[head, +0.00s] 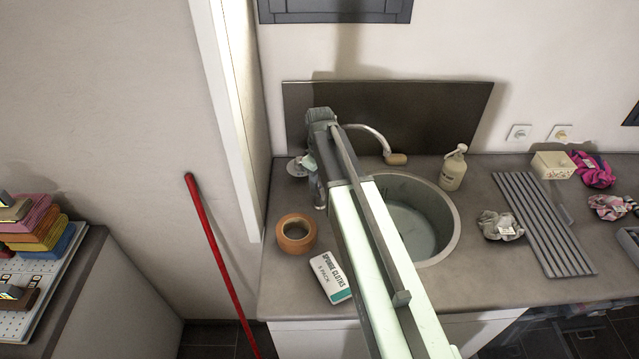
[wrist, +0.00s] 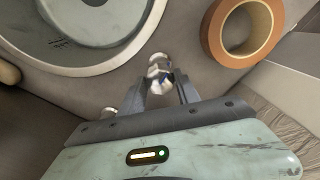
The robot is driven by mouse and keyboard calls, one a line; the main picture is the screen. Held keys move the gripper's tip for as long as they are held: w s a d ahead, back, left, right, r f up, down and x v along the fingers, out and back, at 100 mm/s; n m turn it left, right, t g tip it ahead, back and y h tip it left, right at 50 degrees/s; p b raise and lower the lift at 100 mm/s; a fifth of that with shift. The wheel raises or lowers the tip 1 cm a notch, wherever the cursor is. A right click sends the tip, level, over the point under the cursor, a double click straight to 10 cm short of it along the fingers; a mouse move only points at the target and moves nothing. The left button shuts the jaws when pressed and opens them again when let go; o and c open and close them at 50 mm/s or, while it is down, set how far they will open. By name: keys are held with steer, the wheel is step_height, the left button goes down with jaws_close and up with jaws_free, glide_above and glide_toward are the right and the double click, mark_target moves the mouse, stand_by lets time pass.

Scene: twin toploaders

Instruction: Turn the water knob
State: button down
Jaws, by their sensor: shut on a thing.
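A small shiny metal water knob (wrist: 160,72) with a blue mark shows between the fingers in the wrist view. My gripper (wrist: 163,92) is shut on it, with one finger on either side. The curved tap (head: 372,134) arches over the round sink (head: 452,238), behind my arm. A second small metal part (wrist: 108,114) shows left of my fingers in the wrist view; I cannot tell what it is.
A brown tape roll (head: 296,234) and a sponge cloth pack (head: 331,278) lie in front of my gripper on the counter. A soap bottle (head: 453,168) stands right of the sink, beside a grey drying rack (head: 545,225). A dark backsplash (head: 440,115) stands behind.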

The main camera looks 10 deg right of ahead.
mark_target(320, 185)
steer(key=n, duration=0.3)
steer(key=c, duration=0.9)
jaws_free()
steer(key=shift+r, duration=0.1)
step_height(320, 185, up, 8)
steer(key=p, duration=0.8)
steer(key=shift+f, duration=0.2)
